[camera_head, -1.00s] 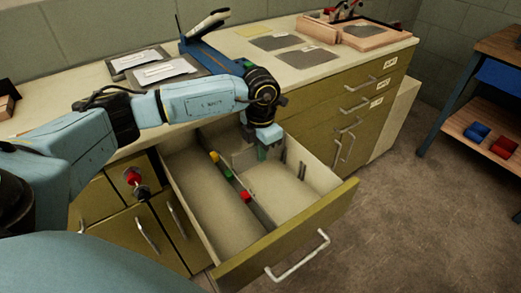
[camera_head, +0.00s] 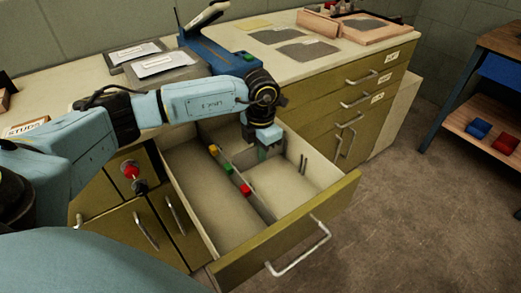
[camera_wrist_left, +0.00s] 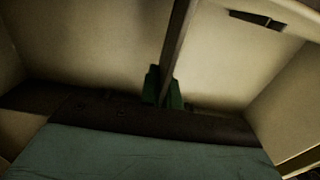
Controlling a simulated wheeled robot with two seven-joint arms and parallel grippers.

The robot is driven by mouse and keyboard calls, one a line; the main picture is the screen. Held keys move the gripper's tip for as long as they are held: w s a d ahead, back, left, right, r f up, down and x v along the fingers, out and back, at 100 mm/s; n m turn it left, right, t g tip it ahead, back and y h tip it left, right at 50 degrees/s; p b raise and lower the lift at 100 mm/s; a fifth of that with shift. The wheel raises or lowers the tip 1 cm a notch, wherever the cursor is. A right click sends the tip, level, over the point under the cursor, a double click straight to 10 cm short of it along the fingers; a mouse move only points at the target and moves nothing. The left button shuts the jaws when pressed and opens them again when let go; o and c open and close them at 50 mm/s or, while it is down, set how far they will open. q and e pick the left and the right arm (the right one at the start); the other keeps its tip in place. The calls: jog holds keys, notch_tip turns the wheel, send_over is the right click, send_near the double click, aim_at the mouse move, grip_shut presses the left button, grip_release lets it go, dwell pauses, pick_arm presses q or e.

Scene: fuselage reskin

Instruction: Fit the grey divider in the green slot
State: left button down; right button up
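The open drawer (camera_head: 285,238) has a long thin partition carrying a yellow tab (camera_head: 214,150), a green tab (camera_head: 228,168) and a red tab (camera_head: 246,190). The green tab is the middle one. My left gripper (camera_head: 263,153) points down inside the right compartment, right of the green tab. In the left wrist view its green fingertips (camera_wrist_left: 163,92) are on either side of a thin grey strip, the grey divider (camera_wrist_left: 178,40), and appear shut on it. My right gripper is out of view.
Dark vertical slot pieces (camera_head: 303,164) are on the drawer's right wall. The left compartment (camera_head: 205,190) is empty. The countertop (camera_head: 290,68) behind holds flat grey sheets, a blue device (camera_head: 225,60) and a wooden tray (camera_head: 368,32). A shelf with bins stands at right.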

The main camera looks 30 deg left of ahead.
pick_arm(q)
jog(key=shift+f+b, duration=0.6)
jog(key=shift+f, duration=0.4)
jog(key=c, duration=1.5)
grip_release()
jog(key=shift+c, duration=0.2)
jog(key=shift+r, duration=0.1)
notch_tip(320, 180, up, 13)
jog(key=p, duration=0.3)
jog(key=shift+r, duration=0.1)
